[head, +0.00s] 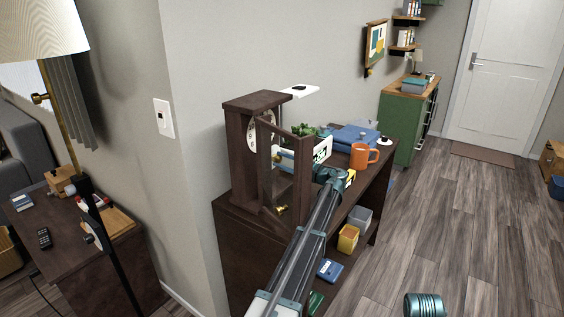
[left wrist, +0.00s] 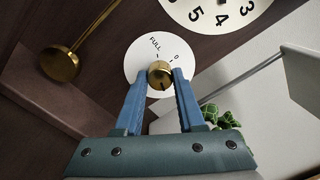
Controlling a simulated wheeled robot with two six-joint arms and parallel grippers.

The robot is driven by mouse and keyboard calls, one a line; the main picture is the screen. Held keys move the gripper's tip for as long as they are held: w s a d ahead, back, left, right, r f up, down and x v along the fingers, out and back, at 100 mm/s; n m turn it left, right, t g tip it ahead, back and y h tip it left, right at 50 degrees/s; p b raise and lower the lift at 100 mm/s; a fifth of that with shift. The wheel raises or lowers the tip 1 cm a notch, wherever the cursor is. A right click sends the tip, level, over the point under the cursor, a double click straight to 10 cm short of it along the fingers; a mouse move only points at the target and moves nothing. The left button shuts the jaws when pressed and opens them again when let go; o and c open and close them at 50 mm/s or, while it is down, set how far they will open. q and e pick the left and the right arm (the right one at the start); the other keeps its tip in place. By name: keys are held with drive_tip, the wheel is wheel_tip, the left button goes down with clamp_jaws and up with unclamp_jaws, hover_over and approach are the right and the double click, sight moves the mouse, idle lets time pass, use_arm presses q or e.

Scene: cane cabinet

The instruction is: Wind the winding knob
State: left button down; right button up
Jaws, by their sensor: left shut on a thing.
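The brass winding knob (left wrist: 160,70) sits on a round white dial (left wrist: 134,62) marked FULL and 0, below the clock face (left wrist: 220,10). A dark line on the knob points downward in the left wrist view. My left gripper (left wrist: 161,78) is shut on the knob, one blue finger on each side. In the head view the dark wooden clock (head: 240,150) stands on a dark cabinet with its framed door (head: 266,165) open. My left gripper (head: 286,154) reaches into it from the right; the knob is hidden there.
A brass pendulum bob (left wrist: 59,63) hangs near the knob. An orange mug (head: 360,156), a blue folded thing (head: 354,137) and a green plant (head: 308,132) are right of the clock. Small boxes (head: 348,238) sit on a lower shelf. The floor at right is mostly clear.

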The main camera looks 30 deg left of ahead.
use_arm(q)
drive_tip(key=c, duration=0.5)
unclamp_jaws()
drive_tip(key=d, duration=0.9)
drive_tip(key=s+d, duration=0.1)
drive_tip(key=d, duration=0.3)
drive_tip(key=shift+s+d+f, duration=0.1)
drive_tip(key=shift+d+f, duration=0.15)
drive_tip(key=shift+d, duration=0.15)
